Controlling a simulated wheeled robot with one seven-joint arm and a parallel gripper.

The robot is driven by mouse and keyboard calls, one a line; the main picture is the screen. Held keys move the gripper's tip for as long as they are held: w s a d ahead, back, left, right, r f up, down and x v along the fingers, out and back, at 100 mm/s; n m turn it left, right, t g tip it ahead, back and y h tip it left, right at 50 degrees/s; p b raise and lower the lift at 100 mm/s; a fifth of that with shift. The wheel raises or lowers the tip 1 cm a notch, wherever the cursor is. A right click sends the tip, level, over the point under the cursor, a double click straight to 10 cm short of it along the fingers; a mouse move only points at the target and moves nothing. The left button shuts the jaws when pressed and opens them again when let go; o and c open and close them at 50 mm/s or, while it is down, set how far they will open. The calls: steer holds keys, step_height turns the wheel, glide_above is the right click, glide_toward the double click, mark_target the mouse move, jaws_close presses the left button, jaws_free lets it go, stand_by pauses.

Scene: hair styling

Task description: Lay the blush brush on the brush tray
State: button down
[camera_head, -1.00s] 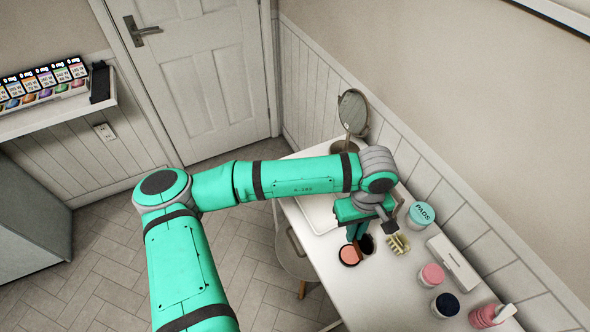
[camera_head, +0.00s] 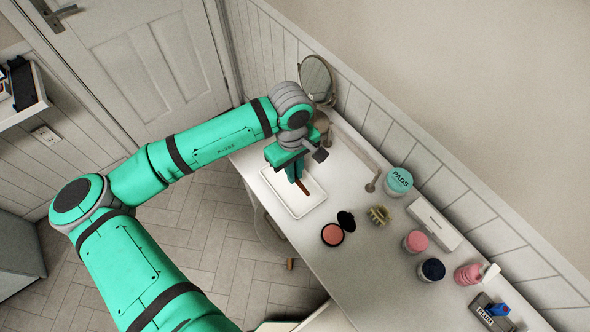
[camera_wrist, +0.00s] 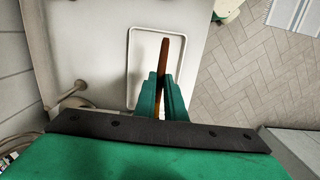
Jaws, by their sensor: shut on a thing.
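My gripper (camera_head: 297,178) is shut on the blush brush, whose thin brown handle (camera_head: 304,189) sticks out from between the fingers. In the wrist view the gripper (camera_wrist: 165,90) points at the tray and the brown handle (camera_wrist: 165,50) reaches past the fingertips. The bristle end is hidden by the fingers. The brush tray (camera_head: 305,206) is a white rectangle with a raised rim on the table, and it also shows in the wrist view (camera_wrist: 145,85). The gripper and brush are over the tray; I cannot tell whether the brush touches it.
A round mirror (camera_head: 317,78) stands behind the arm. An open blush compact (camera_head: 332,235) and a hair claw (camera_head: 379,214) lie right of the tray. A pads jar (camera_head: 398,181), white box (camera_head: 434,224), pink jar (camera_head: 415,241) and dark-lidded jar (camera_head: 431,269) stand further right.

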steer(key=shift+a+f, duration=0.2)
steer(key=shift+f, duration=3.65)
steer(key=c, duration=1.7)
jaws_free()
steer(key=shift+c, duration=0.2)
steer(key=shift+a, duration=0.1)
steer(key=shift+r, duration=0.1)
